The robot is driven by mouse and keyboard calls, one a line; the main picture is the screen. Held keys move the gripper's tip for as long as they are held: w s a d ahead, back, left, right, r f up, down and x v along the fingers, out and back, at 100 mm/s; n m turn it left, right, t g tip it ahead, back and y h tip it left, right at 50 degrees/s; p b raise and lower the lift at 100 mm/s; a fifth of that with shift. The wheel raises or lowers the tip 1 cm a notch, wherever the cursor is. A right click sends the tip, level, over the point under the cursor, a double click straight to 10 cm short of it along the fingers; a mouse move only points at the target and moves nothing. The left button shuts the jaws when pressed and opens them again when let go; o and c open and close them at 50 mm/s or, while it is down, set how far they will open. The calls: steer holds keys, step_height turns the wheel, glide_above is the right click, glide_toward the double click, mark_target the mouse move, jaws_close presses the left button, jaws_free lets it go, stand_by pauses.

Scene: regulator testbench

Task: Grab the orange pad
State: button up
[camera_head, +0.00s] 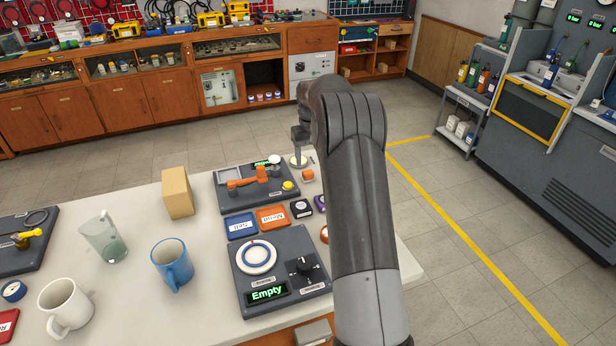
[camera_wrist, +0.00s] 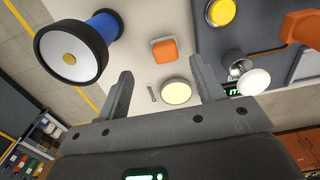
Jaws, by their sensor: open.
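A small orange rounded-square pad (camera_wrist: 164,49) lies on the white tabletop in the wrist view. It also shows in the head view (camera_head: 308,175), beside the right edge of the dark panel with the orange handle. My gripper (camera_wrist: 160,75) is open, and its fingers are apart with nothing held. In the wrist view the pad appears just beyond the fingertips, between their lines. A pale cream disc (camera_wrist: 176,92) appears between the fingers, nearer the palm. In the head view my gripper (camera_head: 299,142) is above the table's far end, and my arm hides part of the table.
A dark panel (camera_head: 231,199) carries an orange handle and yellow button. A blue-and-black round object (camera_wrist: 75,47) stands left of the pad in the wrist view. Orange (camera_head: 272,218) and blue (camera_head: 240,226) labelled trays, mugs and a cardboard box (camera_head: 177,192) occupy the table.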

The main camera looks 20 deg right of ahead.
mark_target(308, 172)
steer(key=shift+w+a+f, duration=0.15)
steer(key=shift+a+f, duration=0.05)
steer(key=shift+f, duration=1.55)
steer(key=shift+w+a+f, duration=0.1)
steer(key=shift+a+f, duration=0.05)
steer(key=shift+f, duration=1.6)
steer(key=shift+c, duration=0.5)
steer(key=c, duration=1)
steer(key=shift+o, duration=0.2)
steer(key=shift+r, duration=0.1)
